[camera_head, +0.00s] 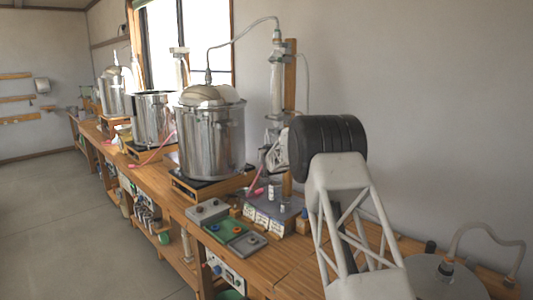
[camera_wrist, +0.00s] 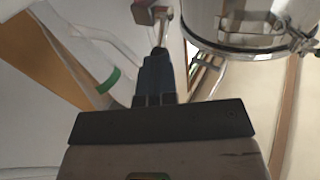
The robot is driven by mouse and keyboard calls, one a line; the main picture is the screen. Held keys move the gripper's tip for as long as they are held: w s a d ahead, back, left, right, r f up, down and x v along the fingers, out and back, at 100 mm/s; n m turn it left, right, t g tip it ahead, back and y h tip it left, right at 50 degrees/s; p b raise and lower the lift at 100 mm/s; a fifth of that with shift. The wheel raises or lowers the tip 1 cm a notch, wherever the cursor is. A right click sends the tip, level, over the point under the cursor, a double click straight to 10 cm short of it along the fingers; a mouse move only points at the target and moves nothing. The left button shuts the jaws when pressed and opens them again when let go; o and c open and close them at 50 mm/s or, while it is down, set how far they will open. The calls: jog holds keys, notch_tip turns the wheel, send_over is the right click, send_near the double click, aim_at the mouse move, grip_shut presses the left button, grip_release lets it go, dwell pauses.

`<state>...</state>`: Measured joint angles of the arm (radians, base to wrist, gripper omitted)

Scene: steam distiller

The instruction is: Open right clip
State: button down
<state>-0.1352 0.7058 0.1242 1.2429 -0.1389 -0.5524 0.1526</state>
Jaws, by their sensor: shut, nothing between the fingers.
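My gripper (camera_wrist: 158,60) shows in the wrist view as two dark fingers pressed together, shut and empty, pointing up the picture. A small metal clip-like part (camera_wrist: 152,14) sits just past the fingertips; I cannot tell whether they touch. A shiny round metal vessel (camera_wrist: 250,40) with a banded rim is at the upper right. Another small metal clip (camera_wrist: 311,42) is on its right side. I cannot tell which of these is the right clip. In the head view my gripper is mostly hidden behind the black wrist, near the glass column (camera_head: 277,85).
A large steel pot (camera_head: 212,135) with a domed lid stands left of my wrist on the wooden bench (camera_head: 285,268). A thin tube (camera_head: 240,38) links its lid to the column. Small trays (camera_head: 228,230) lie in front. A round metal lid (camera_head: 440,280) with a hose is at right.

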jog(key=shift+w+a+r+n+g, duration=0.3)
jog(key=shift+r+g, duration=0.2)
jog(key=shift+r, duration=0.1)
jog(key=shift+s, duration=0.15)
jog(key=r+v, duration=0.1)
jog(key=v, duration=1.2)
jog(key=shift+s, duration=0.3)
dwell(0.4)
jog(key=shift+r, duration=0.1)
dwell(0.5)
